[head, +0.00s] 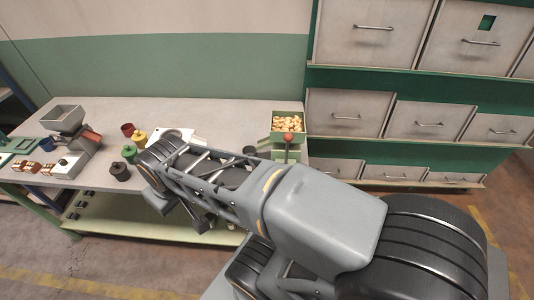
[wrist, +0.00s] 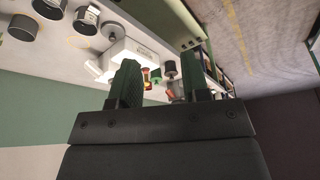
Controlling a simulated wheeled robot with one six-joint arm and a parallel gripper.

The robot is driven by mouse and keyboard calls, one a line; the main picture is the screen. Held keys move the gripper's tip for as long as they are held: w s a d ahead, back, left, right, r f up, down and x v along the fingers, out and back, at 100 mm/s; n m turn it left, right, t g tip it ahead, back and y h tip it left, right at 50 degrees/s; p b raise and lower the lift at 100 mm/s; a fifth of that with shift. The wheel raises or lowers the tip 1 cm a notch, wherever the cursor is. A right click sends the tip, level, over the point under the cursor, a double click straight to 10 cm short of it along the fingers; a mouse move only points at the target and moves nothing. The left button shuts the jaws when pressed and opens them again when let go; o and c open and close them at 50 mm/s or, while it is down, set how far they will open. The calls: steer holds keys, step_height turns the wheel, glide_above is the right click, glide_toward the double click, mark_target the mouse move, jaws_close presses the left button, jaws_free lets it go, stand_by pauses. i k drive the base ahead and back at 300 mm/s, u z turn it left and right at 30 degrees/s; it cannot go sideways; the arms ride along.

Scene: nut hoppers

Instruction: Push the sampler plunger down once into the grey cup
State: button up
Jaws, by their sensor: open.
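A green hopper (head: 288,123) full of nuts stands at the bench's right end. A red ball knob (head: 288,137) shows on its front, probably the sampler plunger. A dark grey cup (head: 249,150) stands left of it, partly hidden by my arm; I cannot tell if it is the task's grey cup. My gripper (wrist: 158,58) is open and empty, its two fingers spread in the wrist view. In the head view my arm reaches left over the bench's front, well away from the hopper, and its fingers are not clear.
A white device (head: 180,134) lies behind my arm. A grey-hoppered machine (head: 68,118) is at the far left. Drawers (head: 345,114) are at the right.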

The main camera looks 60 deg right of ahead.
mark_target(288, 137)
steer(key=z, duration=2)
steer(key=k, duration=1.35)
steer(key=u, duration=0.7)
steer(key=i, duration=1.35)
steer(key=z, duration=0.45)
